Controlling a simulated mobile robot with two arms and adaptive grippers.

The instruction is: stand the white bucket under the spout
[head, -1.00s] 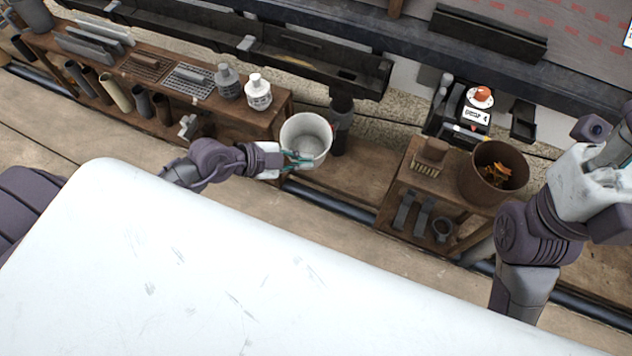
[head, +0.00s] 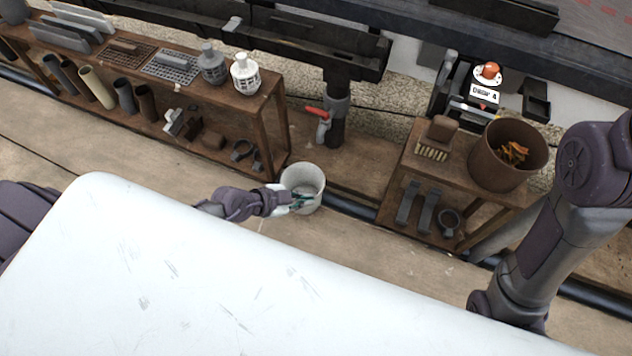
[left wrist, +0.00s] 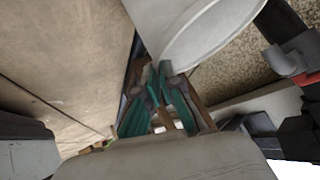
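The white bucket (head: 300,178) is in the middle of the head view, upright or nearly so, with its open top showing. My left gripper (head: 299,203), with teal fingers, is shut on the bucket's near side. In the left wrist view the fingers (left wrist: 163,75) meet at the edge of the bucket (left wrist: 205,30). The grey spout (head: 323,131) with a red lever sits on the dark downpipe, beyond and right of the bucket. The bucket is apart from it, on the near side. I cannot tell whether the bucket touches the ground. My right gripper is out of view.
A wooden shelf (head: 272,100) with pipes, grates and two vented caps stands left. Another wooden stand (head: 408,165) with a brown bucket (head: 487,170) of leaves stands right. Wooden boarding (head: 360,170) lies between them below the downpipe (head: 338,125). A dark pipe runs along the ground.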

